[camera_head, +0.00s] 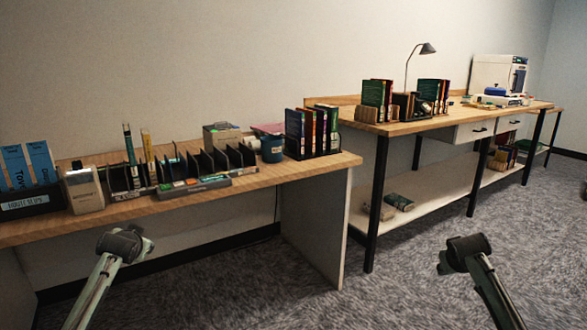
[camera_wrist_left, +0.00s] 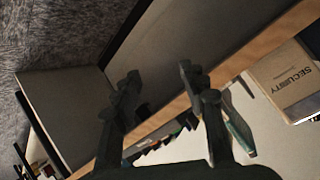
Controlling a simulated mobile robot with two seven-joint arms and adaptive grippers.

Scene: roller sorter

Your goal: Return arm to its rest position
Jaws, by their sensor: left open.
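My left gripper (camera_wrist_left: 160,85) is open in the left wrist view, its two dark fingers apart with nothing between them. It faces the front of the near wooden desk (camera_head: 245,183) at a slant. The desk edge (camera_wrist_left: 260,45) runs behind the fingertips. In the head view my left arm rises from the lower left in front of the desk. My right arm rises from the lower right over carpet.
On the desk stand a beige device (camera_head: 84,190), also in the wrist view (camera_wrist_left: 285,80), a blue-slip holder (camera_head: 32,203), a black rack (camera_head: 205,165), a mug (camera_head: 272,149) and books (camera_head: 312,132). A second table (camera_head: 440,122) stands right. Carpet (camera_head: 420,260) in front is clear.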

